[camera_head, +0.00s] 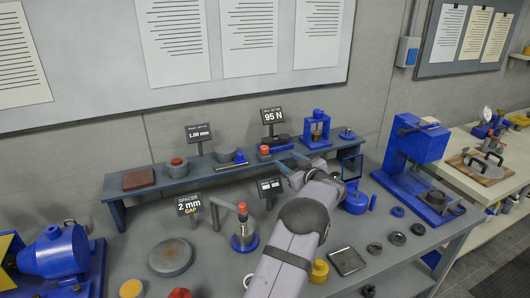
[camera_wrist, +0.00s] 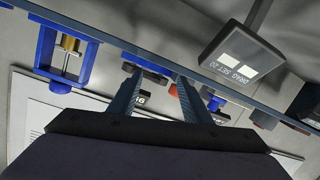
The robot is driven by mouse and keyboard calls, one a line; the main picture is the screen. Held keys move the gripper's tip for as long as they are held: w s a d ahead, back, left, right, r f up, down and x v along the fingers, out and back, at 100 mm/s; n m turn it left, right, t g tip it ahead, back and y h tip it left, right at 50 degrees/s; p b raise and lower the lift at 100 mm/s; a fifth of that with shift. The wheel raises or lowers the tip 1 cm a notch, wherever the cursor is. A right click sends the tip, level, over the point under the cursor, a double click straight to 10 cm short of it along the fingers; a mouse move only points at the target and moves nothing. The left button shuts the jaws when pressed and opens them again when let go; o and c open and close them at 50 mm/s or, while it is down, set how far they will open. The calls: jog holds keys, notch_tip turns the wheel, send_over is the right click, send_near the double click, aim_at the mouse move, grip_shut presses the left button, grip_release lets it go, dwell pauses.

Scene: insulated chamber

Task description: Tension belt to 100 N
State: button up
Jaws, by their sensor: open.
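The belt readout sign (camera_head: 272,115) stands at the back of the raised shelf and reads 95 N; its small top line is hard to read. A low dark device (camera_head: 277,141) sits just below it, partly hidden by my gripper; I cannot make out a belt. My gripper (camera_head: 288,161) is open and empty, above the shelf's front edge in the head view. In the wrist view its two fingers (camera_wrist: 156,80) are apart. A small part of a dark sign (camera_wrist: 142,97) shows between them, with a blue and dark device (camera_wrist: 145,66) near the left fingertip.
A red-topped knob (camera_head: 264,151) is left of the fingers. A blue frame (camera_head: 318,128) stands to the right on the shelf (camera_head: 150,200). A drag sign (camera_wrist: 241,60) hangs large in the wrist view. A spacer sign (camera_head: 189,204) and a blue-based post (camera_head: 244,238) stand in front.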

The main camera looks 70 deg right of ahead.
notch_tip(320, 180, down, 2)
jog(key=s+d+n+g, duration=0.2)
jog(key=g, duration=0.2)
jog(key=n+g+h, duration=0.7)
jog(key=n+g, duration=0.1)
jog(key=n, duration=1.3)
send_near(263, 152)
jog(key=d, duration=0.2)
jog(key=shift+d+f+p, duration=0.1)
jog(key=shift+d+p, duration=1)
jog(key=shift+d, duration=2.65)
jog(key=shift+c, duration=0.5)
jog(key=c, duration=0.9)
